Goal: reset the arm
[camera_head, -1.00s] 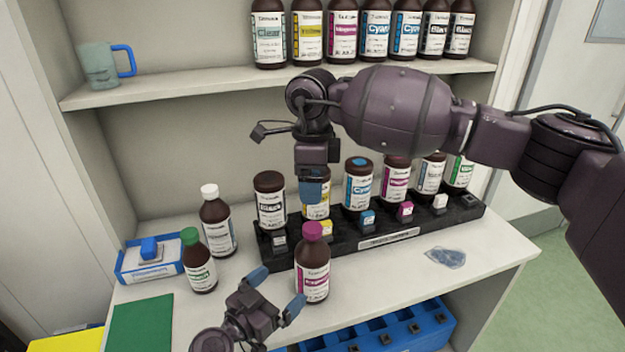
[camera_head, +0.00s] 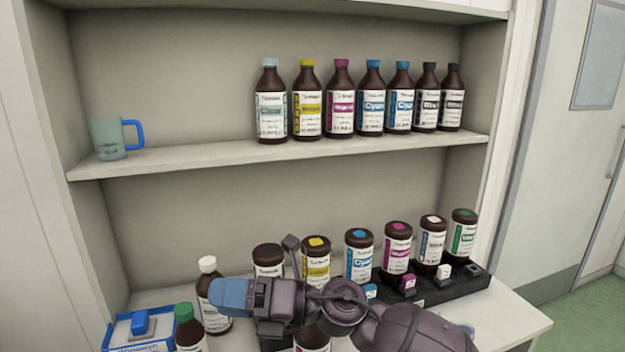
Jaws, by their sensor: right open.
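My right gripper (camera_head: 233,297) reaches in from the lower right, with its blue fingertips pointing left. It is open, seen side-on, and nothing shows between its fingers. It appears in front of the white-capped bottle (camera_head: 208,280) and the black holder rack (camera_head: 455,289); I cannot tell whether it touches anything. The forearm covers the lower part of the rack and most of a brown bottle (camera_head: 312,340) at the bottom edge. My left gripper is out of the picture.
Several brown ink bottles (camera_head: 340,105) and a mug (camera_head: 112,140) stand on the upper shelf (camera_head: 200,163). Inverted bottles (camera_head: 397,245) stand in the rack. A green-capped bottle (camera_head: 187,325) and a blue-and-white box (camera_head: 140,335) are at lower left. The floor is open at right.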

